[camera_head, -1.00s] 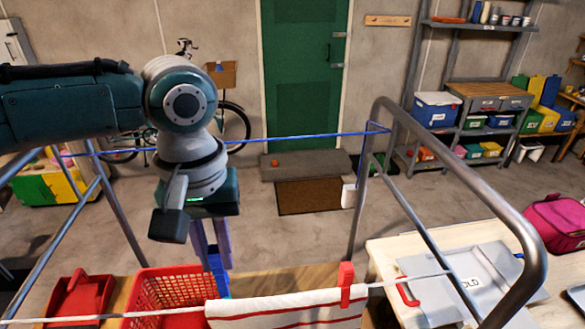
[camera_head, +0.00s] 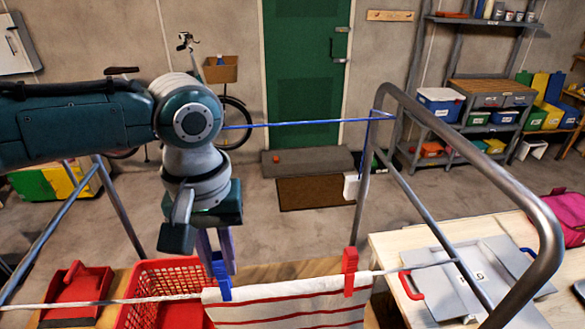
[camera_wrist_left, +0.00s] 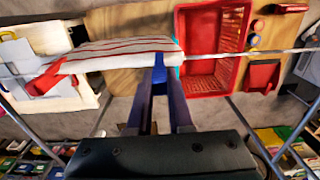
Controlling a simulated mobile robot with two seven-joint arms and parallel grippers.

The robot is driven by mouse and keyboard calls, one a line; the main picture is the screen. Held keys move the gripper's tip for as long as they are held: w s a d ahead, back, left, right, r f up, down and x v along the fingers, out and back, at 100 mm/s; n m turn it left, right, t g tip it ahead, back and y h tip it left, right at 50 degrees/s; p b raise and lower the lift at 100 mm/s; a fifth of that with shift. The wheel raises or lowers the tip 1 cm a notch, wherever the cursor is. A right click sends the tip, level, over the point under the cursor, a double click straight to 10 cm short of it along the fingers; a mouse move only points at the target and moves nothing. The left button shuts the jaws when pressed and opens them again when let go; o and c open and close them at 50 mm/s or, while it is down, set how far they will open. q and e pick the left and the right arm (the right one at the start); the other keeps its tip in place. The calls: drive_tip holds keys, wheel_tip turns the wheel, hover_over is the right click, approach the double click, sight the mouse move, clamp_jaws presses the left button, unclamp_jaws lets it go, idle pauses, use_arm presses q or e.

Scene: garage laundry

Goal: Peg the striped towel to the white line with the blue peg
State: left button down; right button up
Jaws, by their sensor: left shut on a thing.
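The white towel with red stripes (camera_head: 290,306) hangs over the white line (camera_head: 110,302), which runs across the front. A red peg (camera_head: 349,270) sits on the towel's right part. My left gripper (camera_head: 220,262) is shut on the blue peg (camera_head: 222,284), just above the towel's left end. The peg's lower end overlaps the towel's top edge at the line. In the left wrist view the blue peg (camera_wrist_left: 159,78) meets the towel (camera_wrist_left: 120,50) at its end near the red basket. Whether its jaws straddle the line cannot be told. My right gripper is not in view.
A red basket (camera_head: 140,290) and a red tray (camera_head: 78,285) stand behind the line at left. A metal rail frame (camera_head: 480,150) rises at right, beside a pale table (camera_head: 400,250) with a grey folding board. A blue line (camera_head: 290,124) crosses farther back.

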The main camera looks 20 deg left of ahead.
sight(223, 277)
use_arm(q)
drive_tip(key=shift+f+b, duration=1.05)
drive_tip(key=shift+f, duration=1)
drive_tip(key=c, duration=0.8)
unclamp_jaws()
drive_tip(key=shift+o, duration=0.2)
drive_tip(key=shift+r, duration=0.1)
